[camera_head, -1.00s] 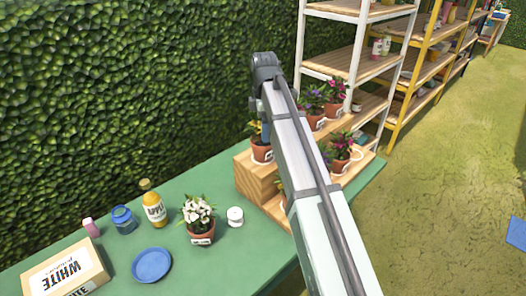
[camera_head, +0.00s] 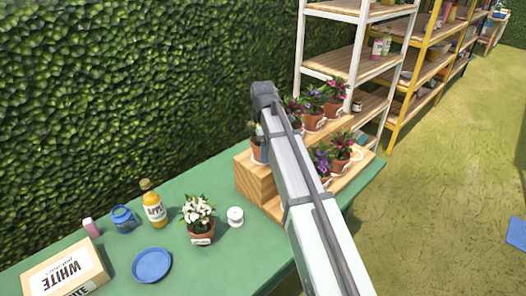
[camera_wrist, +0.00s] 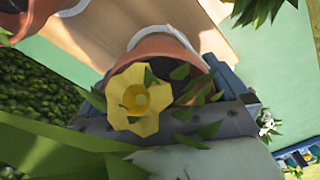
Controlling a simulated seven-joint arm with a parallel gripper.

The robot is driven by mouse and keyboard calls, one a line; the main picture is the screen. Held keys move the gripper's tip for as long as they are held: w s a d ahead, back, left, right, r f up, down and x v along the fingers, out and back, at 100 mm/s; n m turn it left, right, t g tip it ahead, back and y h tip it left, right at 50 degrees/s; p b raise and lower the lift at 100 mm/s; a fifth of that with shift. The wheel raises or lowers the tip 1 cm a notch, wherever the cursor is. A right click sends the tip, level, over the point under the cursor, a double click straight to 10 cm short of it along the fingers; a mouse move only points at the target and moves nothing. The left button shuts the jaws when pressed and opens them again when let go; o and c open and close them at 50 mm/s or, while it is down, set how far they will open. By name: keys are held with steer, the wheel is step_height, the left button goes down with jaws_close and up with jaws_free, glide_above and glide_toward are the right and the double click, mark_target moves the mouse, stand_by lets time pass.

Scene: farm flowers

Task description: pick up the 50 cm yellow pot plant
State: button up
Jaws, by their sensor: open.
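The yellow pot plant shows in the wrist view, with a yellow flower (camera_wrist: 140,98), green leaves and a terracotta pot (camera_wrist: 160,48) with a white rim or label at its far side. In the head view its likely pot (camera_head: 257,153) stands on the wooden step stand, mostly hidden behind my arm; its flower is not visible there. My gripper (camera_wrist: 160,84) is open, with its blue-grey fingers on both sides of the pot. I cannot tell whether they touch it. The size marking is not readable.
Several other potted flowers stand on the wooden stand (camera_head: 253,182), including purple (camera_head: 320,160) and pink ones close to my arm. A white-flowered pot (camera_head: 200,218), a bottle (camera_head: 154,208), a blue dish (camera_head: 152,265) and a box are on the green table (camera_head: 190,272). A hedge rises behind.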

steer(key=c, duration=0.9)
steer(key=shift+c, duration=0.5)
steer(key=shift+r, duration=0.15)
